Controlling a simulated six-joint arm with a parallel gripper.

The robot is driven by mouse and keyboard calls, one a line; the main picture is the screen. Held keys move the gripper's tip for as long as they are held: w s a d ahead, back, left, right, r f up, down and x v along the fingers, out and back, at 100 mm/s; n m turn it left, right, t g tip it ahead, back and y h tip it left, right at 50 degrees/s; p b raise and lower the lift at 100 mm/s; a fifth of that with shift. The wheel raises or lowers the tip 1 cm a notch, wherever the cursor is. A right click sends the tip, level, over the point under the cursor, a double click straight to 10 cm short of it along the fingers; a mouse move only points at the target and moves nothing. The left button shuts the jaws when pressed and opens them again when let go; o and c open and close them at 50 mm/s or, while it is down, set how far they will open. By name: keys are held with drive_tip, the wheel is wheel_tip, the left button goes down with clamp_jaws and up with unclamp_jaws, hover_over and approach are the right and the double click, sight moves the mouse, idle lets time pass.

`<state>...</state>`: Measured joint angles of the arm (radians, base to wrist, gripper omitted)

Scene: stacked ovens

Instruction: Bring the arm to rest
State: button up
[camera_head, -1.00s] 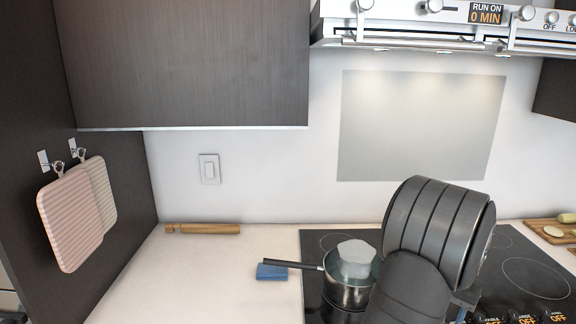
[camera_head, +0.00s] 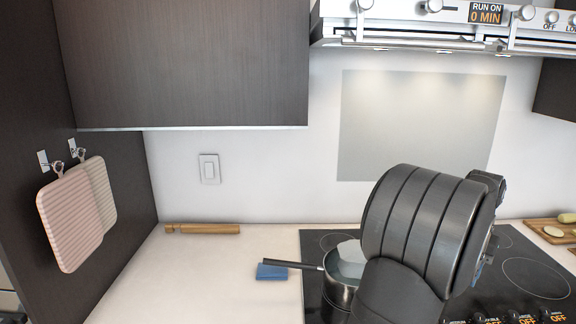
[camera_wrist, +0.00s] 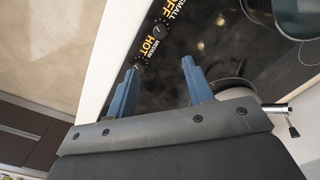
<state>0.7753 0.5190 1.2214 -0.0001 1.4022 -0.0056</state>
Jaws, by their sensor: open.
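My gripper (camera_wrist: 158,85) shows in the wrist view with its two blue fingers spread apart and nothing between them. The fingers point toward the front edge of the cooktop, near knobs with lit labels such as "HOT". In the head view my dark, rounded arm link stands in front of the cooktop (camera_head: 318,240) and covers much of it. My fingers are hidden there behind the arm.
A saucepan (camera_head: 338,292) stands on the cooktop with a pale object (camera_head: 350,250) in it, partly hidden by my arm. A blue sponge (camera_head: 272,271) lies under its handle. A wooden rolling pin (camera_head: 203,229) lies at the wall. A cutting board (camera_head: 540,228) is at right. The left counter is mostly clear.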

wheel_tip(320, 180, down, 15)
drive_tip(key=m, duration=0.4)
drive_tip(key=shift+r, duration=0.15)
drive_tip(key=m, duration=0.4)
drive_tip(key=shift+m, duration=0.3)
drive_tip(key=m, duration=0.4)
drive_tip(key=shift+m, duration=2.2)
